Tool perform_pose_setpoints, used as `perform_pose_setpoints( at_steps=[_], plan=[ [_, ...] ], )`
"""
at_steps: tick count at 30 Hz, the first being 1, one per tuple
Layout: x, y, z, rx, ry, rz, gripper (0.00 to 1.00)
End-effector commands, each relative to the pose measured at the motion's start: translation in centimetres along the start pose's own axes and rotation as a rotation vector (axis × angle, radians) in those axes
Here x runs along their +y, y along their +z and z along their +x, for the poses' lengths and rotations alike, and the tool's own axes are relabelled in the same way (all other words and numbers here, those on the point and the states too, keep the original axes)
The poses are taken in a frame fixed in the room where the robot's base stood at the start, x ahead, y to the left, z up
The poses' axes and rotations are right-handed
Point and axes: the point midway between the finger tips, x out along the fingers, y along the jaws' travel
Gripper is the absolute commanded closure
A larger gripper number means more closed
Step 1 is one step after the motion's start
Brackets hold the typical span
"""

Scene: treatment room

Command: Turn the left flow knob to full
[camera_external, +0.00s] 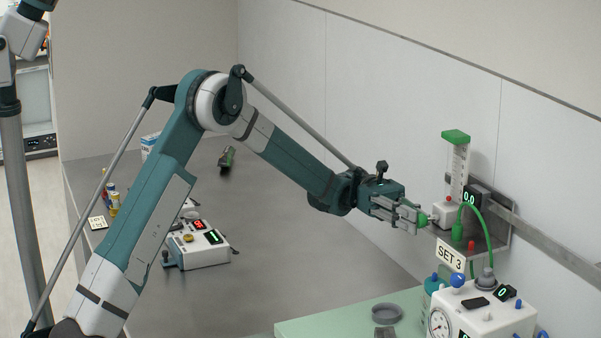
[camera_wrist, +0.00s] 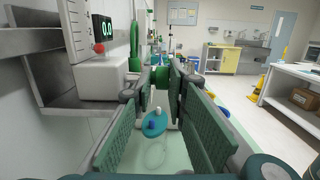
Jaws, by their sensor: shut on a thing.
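A flowmeter (camera_external: 459,165) with a clear tube and green cap stands on a wall shelf. A small green knob (camera_external: 424,220) sticks out at the left of its white block (camera_external: 445,213). My gripper (camera_external: 417,217) reaches in from the left with its fingertips at this knob, shut on it. The fingers hide part of the knob. In the wrist view my gripper's fingers (camera_wrist: 161,82) run forward with a green thing between their tips, largely hidden. A display (camera_external: 469,198) beside the tube reads 0.0, also seen in the wrist view (camera_wrist: 102,29). A sign (camera_external: 450,257) reads SET 3.
A green hose (camera_external: 484,232) loops down to a white machine (camera_external: 482,315) with a gauge and blue knobs. A green mat (camera_external: 310,326) lies below. A white control box (camera_external: 197,247) sits on the grey counter (camera_external: 290,235).

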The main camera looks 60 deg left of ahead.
Motion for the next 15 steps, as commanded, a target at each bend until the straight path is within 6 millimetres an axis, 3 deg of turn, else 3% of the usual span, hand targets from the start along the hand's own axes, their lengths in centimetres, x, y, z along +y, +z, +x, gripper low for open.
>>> perform_pose_setpoints(
  at_steps=[5,6,9,15],
  plan=[
    [-0.36,-0.06,-0.04,0.001,-0.006,0.0,0.96],
    [-0.36,-0.06,-0.04,0.001,-0.006,0.0,0.83],
    [-0.32,-0.04,-0.03,0.001,-0.005,0.0,0.73],
    [-0.18,-0.02,-0.01,0.001,-0.003,0.0,0.73]
  ],
)
